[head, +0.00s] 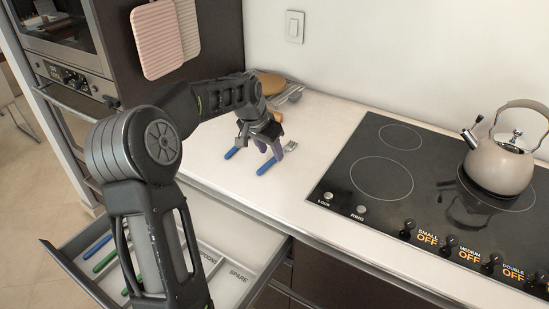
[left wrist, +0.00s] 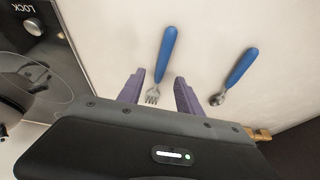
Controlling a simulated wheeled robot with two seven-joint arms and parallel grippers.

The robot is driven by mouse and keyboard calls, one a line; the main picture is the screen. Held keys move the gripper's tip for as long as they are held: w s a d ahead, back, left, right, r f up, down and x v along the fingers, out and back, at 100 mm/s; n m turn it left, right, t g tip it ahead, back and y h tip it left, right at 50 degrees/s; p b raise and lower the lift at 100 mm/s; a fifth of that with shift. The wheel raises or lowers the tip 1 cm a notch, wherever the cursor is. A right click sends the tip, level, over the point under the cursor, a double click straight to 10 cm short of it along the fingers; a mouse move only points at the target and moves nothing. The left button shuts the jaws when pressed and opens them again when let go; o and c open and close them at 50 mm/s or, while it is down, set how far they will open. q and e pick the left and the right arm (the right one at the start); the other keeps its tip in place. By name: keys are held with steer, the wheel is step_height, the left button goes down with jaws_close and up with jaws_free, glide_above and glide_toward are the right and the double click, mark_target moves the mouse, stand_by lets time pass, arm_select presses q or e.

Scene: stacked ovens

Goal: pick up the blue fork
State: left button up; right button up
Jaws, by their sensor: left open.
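The blue fork lies on the white counter, its blue handle (head: 266,167) toward the front edge and its metal tines toward the wall in the head view. In the left wrist view the blue fork (left wrist: 165,58) has its tines between my purple fingers and its handle reaching out past them. My left gripper (head: 261,147) is open above the fork; its fingers also show in the left wrist view (left wrist: 160,82), one on each side of the tines and apart from them. My right gripper is not in view.
A blue-handled spoon (left wrist: 238,72) lies beside the fork; its handle (head: 231,152) shows left of it. An open drawer (head: 240,239) below holds blue and green utensils. A cooktop (head: 400,170) with a kettle (head: 498,165) is to the right. Boards hang at the left.

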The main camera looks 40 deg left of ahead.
arm_select(q)
steer(key=shift+x, duration=1.3)
steer(key=shift+f, duration=0.1)
steer(key=shift+c, duration=0.3)
jaws_close()
